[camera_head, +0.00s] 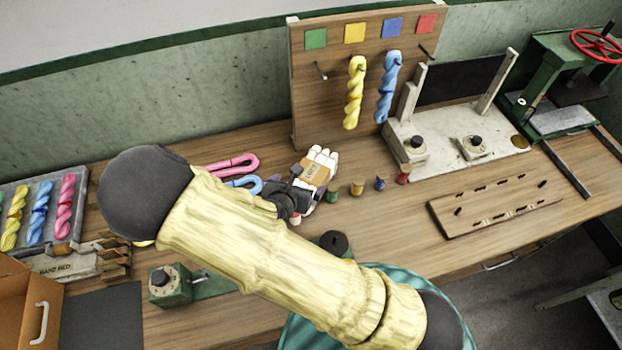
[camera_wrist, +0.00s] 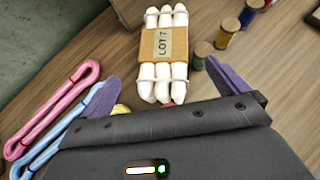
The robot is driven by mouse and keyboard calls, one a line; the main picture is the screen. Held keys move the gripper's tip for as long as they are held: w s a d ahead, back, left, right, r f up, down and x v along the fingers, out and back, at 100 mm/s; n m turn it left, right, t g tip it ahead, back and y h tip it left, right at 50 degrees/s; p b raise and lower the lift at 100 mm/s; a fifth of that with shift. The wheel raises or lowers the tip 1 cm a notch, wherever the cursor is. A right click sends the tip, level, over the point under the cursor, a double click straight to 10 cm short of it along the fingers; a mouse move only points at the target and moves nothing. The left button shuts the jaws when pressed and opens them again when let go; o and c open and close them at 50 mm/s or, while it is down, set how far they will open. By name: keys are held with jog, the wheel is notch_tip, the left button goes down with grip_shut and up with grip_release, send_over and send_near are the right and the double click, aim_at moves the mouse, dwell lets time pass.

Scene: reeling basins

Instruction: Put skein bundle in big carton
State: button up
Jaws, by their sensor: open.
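The skein bundle, white rolls held by a brown "LOT 7" band, lies on the bench in the head view (camera_head: 318,170) and ahead of my gripper in the wrist view (camera_wrist: 163,50). My gripper is open, its purple fingers spread on either side of the bundle's near end (camera_wrist: 168,92). The gripper also shows in the head view (camera_head: 305,200), close to the bundle and partly hidden by my arm. I cannot tell whether the fingers touch it. A brown carton (camera_head: 22,300) with a white handle stands at the lower left of the head view, cut off by the edge.
Pink (camera_head: 232,162) and blue (camera_head: 243,182) loops lie left of the bundle. Several thread spools (camera_head: 357,187) stand to its right. A pegboard (camera_head: 325,100) with hanging yellow and blue skeins rises behind. A skein tray (camera_head: 75,205) and green dial device (camera_head: 172,285) are at left.

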send_near(311, 172)
jog(key=x, duration=0.3)
jog(key=shift+a+p, duration=0.2)
jog(key=shift+p, duration=0.15)
jog(key=p+x, duration=0.2)
jog(key=x, duration=0.2)
jog(key=shift+d, duration=0.2)
jog(key=shift+w+f, duration=0.35)
jog(key=shift+f, duration=0.05)
jog(key=shift+r, duration=0.1)
jog(key=c, duration=1.7)
